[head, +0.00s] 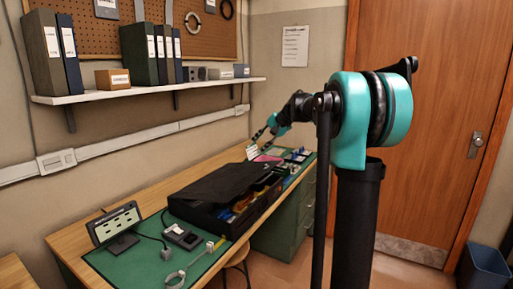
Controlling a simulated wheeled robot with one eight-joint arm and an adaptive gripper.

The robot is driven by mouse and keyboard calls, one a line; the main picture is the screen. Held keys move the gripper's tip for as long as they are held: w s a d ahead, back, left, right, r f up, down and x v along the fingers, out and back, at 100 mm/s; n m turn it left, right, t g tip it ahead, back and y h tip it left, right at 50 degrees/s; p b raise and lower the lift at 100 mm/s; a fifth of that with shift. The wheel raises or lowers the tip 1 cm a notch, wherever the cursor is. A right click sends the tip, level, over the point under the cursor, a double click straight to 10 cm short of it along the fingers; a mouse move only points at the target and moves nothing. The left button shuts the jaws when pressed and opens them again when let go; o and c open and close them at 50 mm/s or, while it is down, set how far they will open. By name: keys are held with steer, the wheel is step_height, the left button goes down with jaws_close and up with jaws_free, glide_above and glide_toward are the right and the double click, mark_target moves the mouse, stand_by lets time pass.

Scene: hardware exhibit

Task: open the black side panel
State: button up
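A black case (196,213) lies on the green mat on the workbench. A flat black panel (219,180) lies across its top, slightly tilted. Coloured parts show along the case's right side, below the panel edge. I cannot tell which part is the side panel. My gripper (258,143) is beyond the case, above the far part of the bench, apart from the panel. It is small in view, with teal and black parts; a white piece shows by its tip. I cannot tell whether its fingers are open or shut.
A tablet on a stand (118,223), a small dark device (182,236) and a cable loop (174,279) are at the near end of the mat (205,262). Several small parts lie beyond the case. A shelf (150,90) with binders hangs above. A stool (238,257) stands below the bench.

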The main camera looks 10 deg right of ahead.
steer(key=v, duration=1.6)
steer(key=shift+s, duration=0.15)
stand_by(1.0)
steer(key=shift+d, duration=0.1)
